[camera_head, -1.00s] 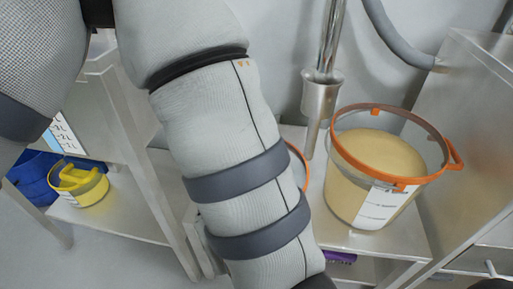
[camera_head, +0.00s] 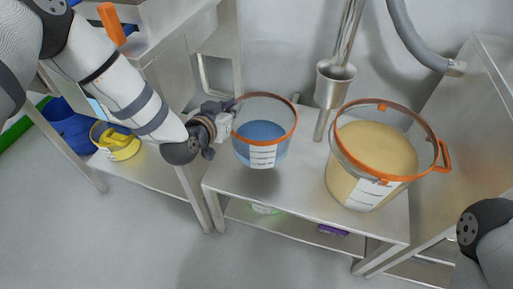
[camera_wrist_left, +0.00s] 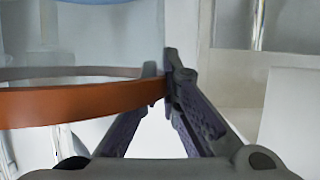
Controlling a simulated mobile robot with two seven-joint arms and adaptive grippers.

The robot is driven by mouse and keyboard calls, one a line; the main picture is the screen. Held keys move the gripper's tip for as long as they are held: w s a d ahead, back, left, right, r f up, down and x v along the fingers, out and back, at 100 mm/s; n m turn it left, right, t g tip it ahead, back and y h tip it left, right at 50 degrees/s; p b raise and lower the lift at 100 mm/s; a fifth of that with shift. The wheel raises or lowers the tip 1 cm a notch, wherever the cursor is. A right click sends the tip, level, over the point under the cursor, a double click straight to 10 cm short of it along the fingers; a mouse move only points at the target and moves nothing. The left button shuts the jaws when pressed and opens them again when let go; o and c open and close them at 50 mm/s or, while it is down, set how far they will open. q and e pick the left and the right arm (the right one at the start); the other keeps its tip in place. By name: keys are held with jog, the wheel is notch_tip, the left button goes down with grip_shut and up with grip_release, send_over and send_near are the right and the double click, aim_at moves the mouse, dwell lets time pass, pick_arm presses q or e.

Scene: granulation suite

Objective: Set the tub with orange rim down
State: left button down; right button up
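A clear tub with an orange rim and blue contents (camera_head: 262,155) is over the left part of the steel table (camera_head: 300,205) in the head view. It looks upright; I cannot tell whether its base touches the table. My left gripper (camera_head: 233,106) is at the tub's left side. In the left wrist view its fingertips (camera_wrist_left: 164,80) are closed on the orange rim (camera_wrist_left: 80,103). A larger tub with an orange rim and yellow powder (camera_head: 372,155) stands to the right on the same table. My right gripper is outside the view; only part of that arm shows at lower right.
A steel funnel and pipe (camera_head: 335,85) stand behind and between the tubs. A steel cabinet (camera_head: 480,110) is at the right. A yellow container (camera_head: 118,146) and a blue one (camera_head: 72,130) are at the left. The table's front middle is clear.

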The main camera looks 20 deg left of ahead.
pick_arm(q)
notch_tip(320, 180, down, 9)
jog(key=shift+b, duration=1.1)
jog(key=shift+d+r, duration=0.1)
jog(key=shift+r, duration=0.05)
jog(key=c, duration=1.8)
grip_release()
